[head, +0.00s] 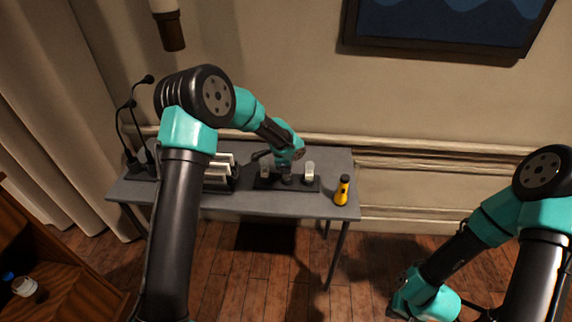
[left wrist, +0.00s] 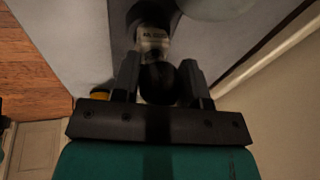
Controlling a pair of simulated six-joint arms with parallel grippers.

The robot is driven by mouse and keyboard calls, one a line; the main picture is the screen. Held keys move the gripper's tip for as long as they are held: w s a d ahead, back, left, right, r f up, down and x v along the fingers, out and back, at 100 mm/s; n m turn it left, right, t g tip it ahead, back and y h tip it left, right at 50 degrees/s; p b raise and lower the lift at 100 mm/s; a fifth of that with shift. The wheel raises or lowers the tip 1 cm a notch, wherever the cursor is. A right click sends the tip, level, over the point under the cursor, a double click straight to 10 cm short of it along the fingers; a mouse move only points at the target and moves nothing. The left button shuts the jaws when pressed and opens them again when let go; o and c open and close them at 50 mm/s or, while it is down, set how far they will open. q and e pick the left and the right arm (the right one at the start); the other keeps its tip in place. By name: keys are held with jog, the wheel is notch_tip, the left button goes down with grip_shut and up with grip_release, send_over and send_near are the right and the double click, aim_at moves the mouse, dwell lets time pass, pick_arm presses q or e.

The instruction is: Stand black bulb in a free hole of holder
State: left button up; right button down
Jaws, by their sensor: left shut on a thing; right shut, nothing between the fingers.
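The holder (head: 268,184) is a low black block on the grey desk. A pale bulb (head: 309,171) stands at its right part and another pale shape shows at its left part. My left gripper (head: 286,172) is over the middle of the holder. In the left wrist view my left gripper (left wrist: 158,88) is shut on the black bulb (left wrist: 158,82), whose metal cap (left wrist: 152,42) points away from the gripper. A pale round bulb (left wrist: 215,6) is close by. Whether the cap is inside a hole cannot be told. My right gripper (head: 396,310) is shut and empty, low at the right.
A yellow and black flashlight (head: 342,190) stands right of the holder on the desk (head: 250,205). A rack with pale items (head: 220,172) is left of the holder. Thin black gooseneck stands (head: 133,150) are at the desk's left end. A wall lies behind.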

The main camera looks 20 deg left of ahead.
pick_arm(q)
jog(key=o, duration=1)
jog(key=v, duration=1.7)
jog(key=shift+r, duration=0.2)
